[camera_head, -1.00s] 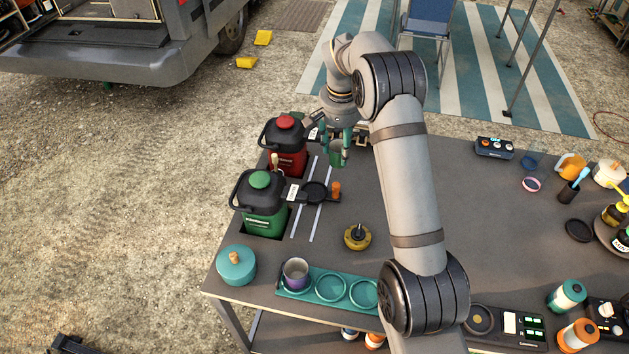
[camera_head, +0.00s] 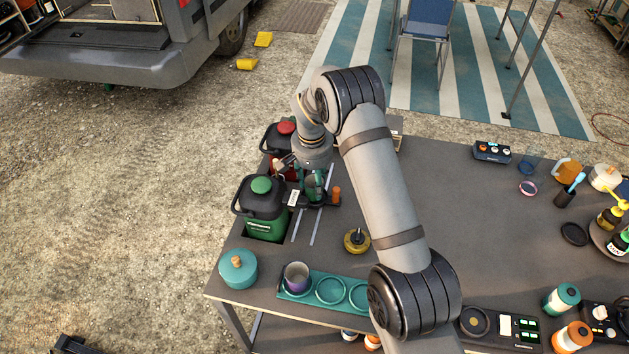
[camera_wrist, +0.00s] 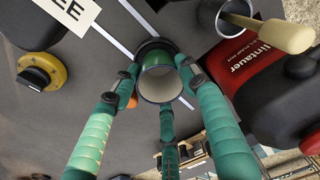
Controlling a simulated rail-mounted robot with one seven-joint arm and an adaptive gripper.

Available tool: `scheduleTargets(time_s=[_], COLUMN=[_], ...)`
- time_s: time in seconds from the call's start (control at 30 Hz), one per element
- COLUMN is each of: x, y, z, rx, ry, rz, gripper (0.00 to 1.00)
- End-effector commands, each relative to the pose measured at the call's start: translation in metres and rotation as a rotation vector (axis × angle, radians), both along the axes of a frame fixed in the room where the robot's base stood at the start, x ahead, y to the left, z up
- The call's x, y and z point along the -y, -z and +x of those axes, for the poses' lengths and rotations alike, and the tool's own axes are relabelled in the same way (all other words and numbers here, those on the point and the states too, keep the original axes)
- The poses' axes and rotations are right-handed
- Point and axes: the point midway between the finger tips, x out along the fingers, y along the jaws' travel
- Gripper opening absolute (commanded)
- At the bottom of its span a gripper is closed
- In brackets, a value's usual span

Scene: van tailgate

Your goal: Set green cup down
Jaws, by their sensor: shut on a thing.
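The green cup (camera_wrist: 150,58) is in the grip of my gripper (camera_wrist: 155,88), with its pale open rim facing the wrist camera. Green fingers stand around it. In the head view my gripper (camera_head: 314,185) is to the right of the green canister (camera_head: 264,222), over the black round holder (camera_head: 323,204). In the wrist view a black ring (camera_wrist: 152,45) shows behind the cup. Whether the cup touches the holder I cannot tell.
A red canister (camera_head: 280,138) stands behind the green one. A teal rack (camera_head: 311,297) at the table's front holds a metal mug (camera_head: 297,275) in its left ring; the others are empty. A teal lidded pot (camera_head: 238,268) and a brass-coloured knob (camera_head: 357,241) are nearby. The table's middle is clear.

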Motion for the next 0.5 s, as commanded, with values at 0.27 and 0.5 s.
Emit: scheduleTargets(time_s=[0.27, 0.5], x=[0.0002, 0.0002], y=[0.0032, 0.0030], z=[0.0001, 0.0001], rx=[0.000, 0.000], ry=[0.000, 0.000], rz=[0.000, 0.000], gripper=[0.47, 0.61])
